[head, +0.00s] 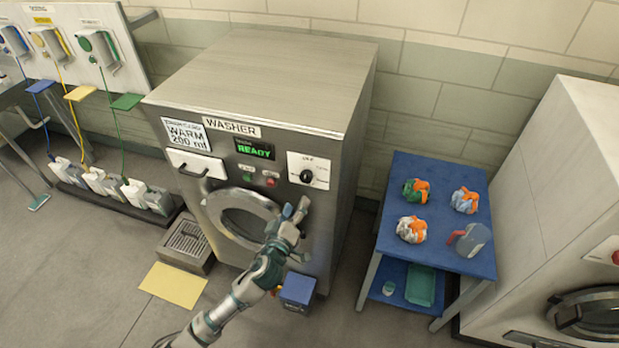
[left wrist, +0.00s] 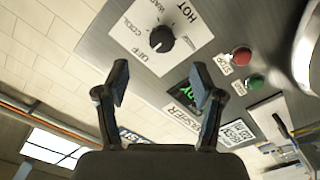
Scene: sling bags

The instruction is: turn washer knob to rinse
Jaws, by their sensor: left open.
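The washer (head: 255,80) is a steel cabinet with a black knob (head: 307,176) on a white dial plate at the upper right of its front. In the left wrist view the knob (left wrist: 161,39) is upright on its plate, with OFF, COOL and HOT readable around it. Its white mark seems to face the OFF side; one small label is too blurred to read. My left gripper (head: 294,209) is open and empty, in front of the washer and below the knob in the head view. Its two fingers (left wrist: 158,82) are apart, with the knob beyond them, untouched. My right gripper is not in view.
A green display (head: 255,148) reads READY, beside green and red buttons (head: 271,182). The round door (head: 240,215) is below. A blue table (head: 440,180) with several colourful bundles and a jug stands right. A yellow mat (head: 173,285) and blue box (head: 297,288) are on the floor.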

